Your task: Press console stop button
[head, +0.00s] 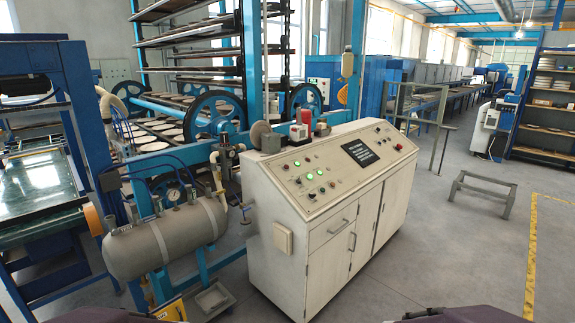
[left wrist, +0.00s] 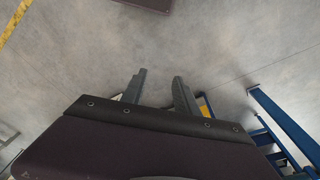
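The console (head: 345,190) is a cream cabinet with a sloped top panel, standing in the middle of the head view. Its panel carries a dark screen (head: 361,152), lit green buttons (head: 309,176) and several small dark and red knobs or buttons. A small red button (head: 397,147) shows near the panel's right end. I cannot read the labels, so I cannot tell which is the stop button. My left gripper (left wrist: 160,76) shows in the left wrist view with its two fingers apart and nothing between them, over bare floor. My right gripper is out of view.
A grey tank (head: 165,240) with pipes stands left of the console. Blue dryer racks (head: 215,115) rise behind it. A low metal stand (head: 482,190) is on the right. Grey floor right of the console is open, with a yellow line (head: 531,250).

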